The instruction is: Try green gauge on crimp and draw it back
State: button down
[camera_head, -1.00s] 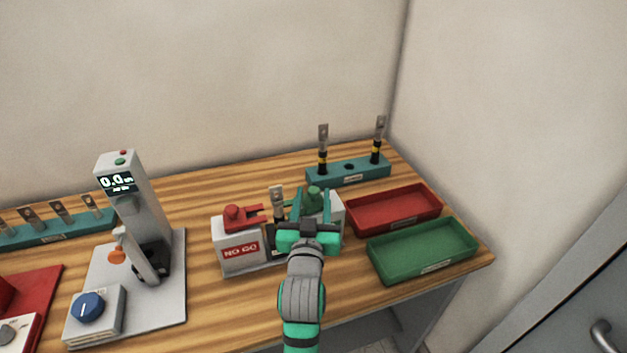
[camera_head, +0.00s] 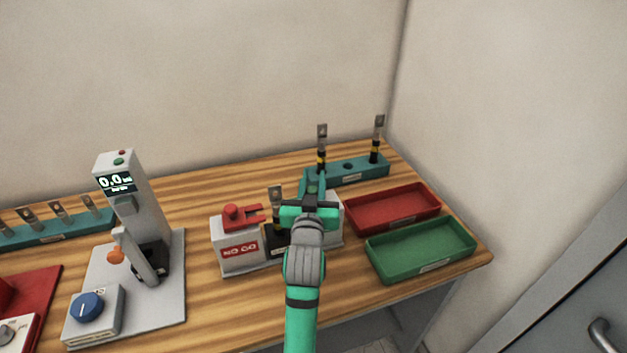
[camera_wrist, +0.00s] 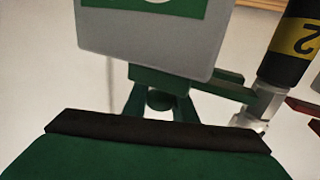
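The green gauge (camera_wrist: 200,82) has a round knob and a fork. It sits at the top of its grey block (camera_wrist: 150,42), which appears upside down in the wrist view. My gripper (camera_wrist: 160,108) has its fingers close on both sides of the knob and looks shut on it. In the head view my gripper (camera_head: 313,188) hides most of the gauge. The fork reaches toward the metal crimp (camera_wrist: 262,103) of the upright terminal (camera_head: 276,196); they look close, but I cannot tell if they touch. The terminal has a black and yellow sleeve marked 2 (camera_wrist: 305,35).
The red NO GO gauge (camera_head: 236,214) on its block stands left of the terminal. Red (camera_head: 436,208) and green (camera_head: 440,266) trays lie to the right. A teal rack (camera_head: 372,177) with two terminals stands behind. A tester (camera_head: 150,205) stands left.

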jog(key=shift+a, duration=0.2)
jog(key=c, duration=1.5)
grip_release()
jog(key=shift+s, duration=0.15)
jog(key=s, duration=1)
jog(key=shift+s+a, duration=0.35)
jog(key=shift+a, duration=0.05)
jog(key=shift+c, duration=0.6)
